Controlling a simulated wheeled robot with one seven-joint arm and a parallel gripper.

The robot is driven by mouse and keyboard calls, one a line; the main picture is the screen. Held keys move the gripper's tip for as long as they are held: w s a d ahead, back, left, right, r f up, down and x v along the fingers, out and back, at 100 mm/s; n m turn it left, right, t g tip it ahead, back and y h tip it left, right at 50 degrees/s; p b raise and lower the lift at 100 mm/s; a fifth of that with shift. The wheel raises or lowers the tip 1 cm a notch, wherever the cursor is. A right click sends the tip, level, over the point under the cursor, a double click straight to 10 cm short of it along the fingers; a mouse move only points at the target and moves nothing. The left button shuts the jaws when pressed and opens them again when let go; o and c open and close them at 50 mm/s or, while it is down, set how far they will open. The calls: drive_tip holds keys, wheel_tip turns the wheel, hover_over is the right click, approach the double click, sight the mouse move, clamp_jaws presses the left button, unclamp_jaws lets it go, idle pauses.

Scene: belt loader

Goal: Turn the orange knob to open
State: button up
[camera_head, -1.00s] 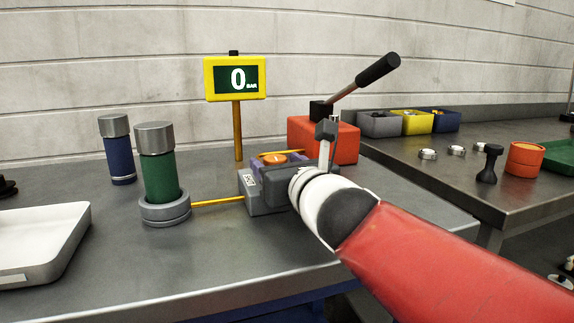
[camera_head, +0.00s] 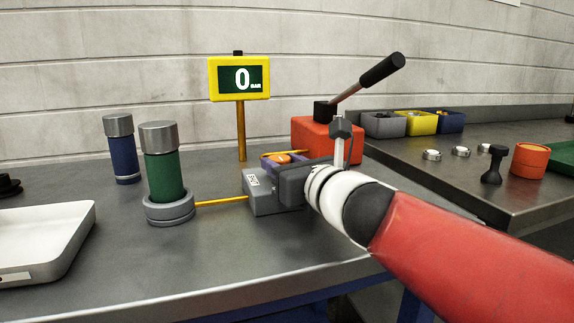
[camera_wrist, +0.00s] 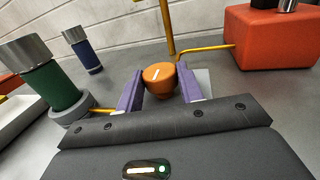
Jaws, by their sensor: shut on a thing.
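The orange knob (camera_wrist: 158,76) has a white mark on its top and sits between the two purple fingers of my gripper (camera_wrist: 160,92) in the wrist view. The fingers are shut on it. In the head view the knob (camera_head: 283,157) shows only in part, behind my gripper (camera_head: 284,161) and wrist. It belongs to a grey block (camera_head: 268,198) with a small label on its front. A yellow-framed display (camera_head: 240,79) on a post reads 0 BAR.
An orange-red pump box (camera_head: 325,140) with a black-handled lever (camera_head: 368,79) stands behind. A green cylinder (camera_head: 164,175) in a grey base and a blue cylinder (camera_head: 122,150) stand left. A white tray (camera_head: 40,235) lies at the front left. Small bins (camera_head: 415,124) stand right.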

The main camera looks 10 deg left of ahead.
drive_tip(key=shift+r, duration=0.1)
drive_tip(key=o, duration=1)
drive_tip(key=v, duration=0.8)
